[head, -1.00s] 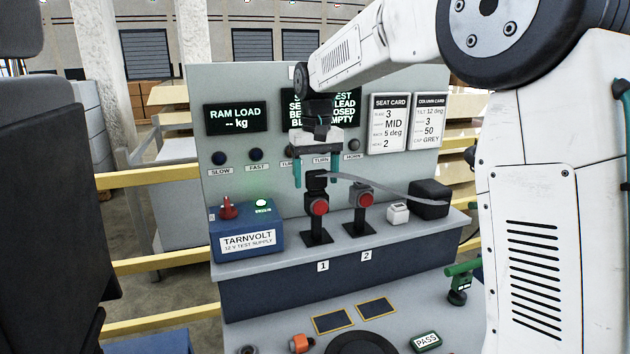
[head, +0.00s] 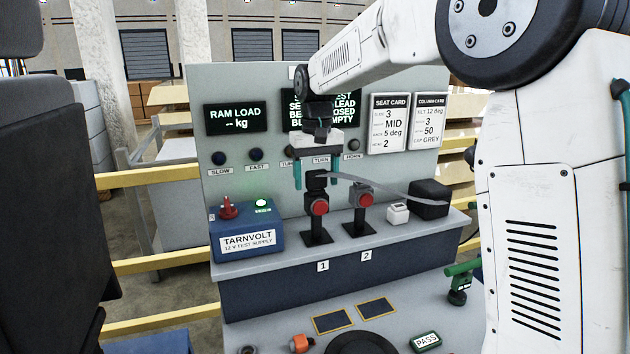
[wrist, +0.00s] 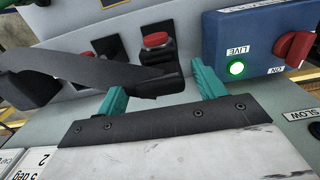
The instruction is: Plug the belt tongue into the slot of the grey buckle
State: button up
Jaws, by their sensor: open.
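Two buckles with red buttons stand on black stands on the bench shelf, buckle 1 (head: 318,207) at left and buckle 2 (head: 362,199) at right. Both housings look dark, so I cannot tell which is the grey one. The black belt tongue (head: 316,181) is at the top of buckle 1; how deep it sits in the slot is hidden. The grey belt (head: 385,186) runs from it rightward. My gripper (head: 317,184) is open, its teal fingers apart on either side of the tongue. In the wrist view, the tongue (wrist: 160,88) lies between the fingertips.
The belt ends at a black box (head: 429,199) at the shelf's right. A small white block (head: 397,213) is beside it. A blue TARNVOLT supply (head: 247,238) with a red knob and green light stands left of the buckles. The panel with screens rises close behind.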

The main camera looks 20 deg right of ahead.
aim_at(316, 171)
jog(key=c, duration=1.4)
jog(key=shift+r, duration=3)
